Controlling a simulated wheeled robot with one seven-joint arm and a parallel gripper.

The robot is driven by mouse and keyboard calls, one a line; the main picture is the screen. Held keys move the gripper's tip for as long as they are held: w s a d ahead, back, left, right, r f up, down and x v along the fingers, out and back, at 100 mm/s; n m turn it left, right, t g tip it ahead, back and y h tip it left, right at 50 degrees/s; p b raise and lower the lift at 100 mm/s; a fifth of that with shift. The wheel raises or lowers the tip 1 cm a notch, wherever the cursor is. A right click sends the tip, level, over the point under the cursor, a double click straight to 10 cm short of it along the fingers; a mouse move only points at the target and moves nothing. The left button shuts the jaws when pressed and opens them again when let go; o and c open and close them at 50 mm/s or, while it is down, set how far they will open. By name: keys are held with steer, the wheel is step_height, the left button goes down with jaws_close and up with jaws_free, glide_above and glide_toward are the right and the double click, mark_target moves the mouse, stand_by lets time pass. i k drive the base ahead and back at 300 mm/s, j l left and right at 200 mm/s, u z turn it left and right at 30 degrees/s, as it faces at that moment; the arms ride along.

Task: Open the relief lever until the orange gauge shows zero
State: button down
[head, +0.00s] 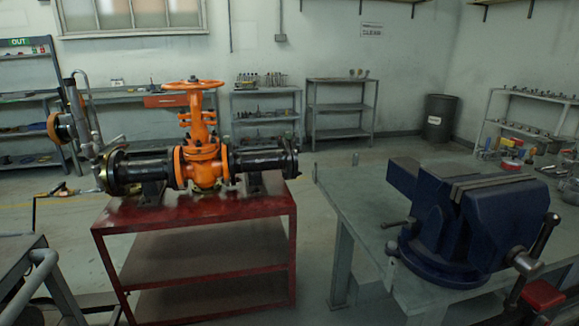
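The orange gate valve (201,150) with its handwheel (193,85) stands upright in a black pipe (148,168) on a red cart. The orange-rimmed gauge (61,127) is at the pipe's left end, turned mostly edge-on, so I cannot read its face. It sits on grey upright piping (82,105). A small yellowish lever-like part (62,190) sticks out to the left, low beside the pipe's left flange. It may be the relief lever, but it is too small to tell its position. My gripper is not in view.
The red cart (195,212) has open lower shelves. A grey bench (360,215) with a blue vise (465,220) stands at right. Another bench corner (22,265) is at lower left. Shelves (340,110) and a dark bin (440,117) line the back. Floor shows between cart and bench.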

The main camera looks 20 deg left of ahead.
mark_target(63, 98)
steer(key=i+j+u, duration=0.25)
steer(key=i+u, duration=1.05)
steer(key=i+l, duration=0.05)
steer(key=i, duration=0.05)
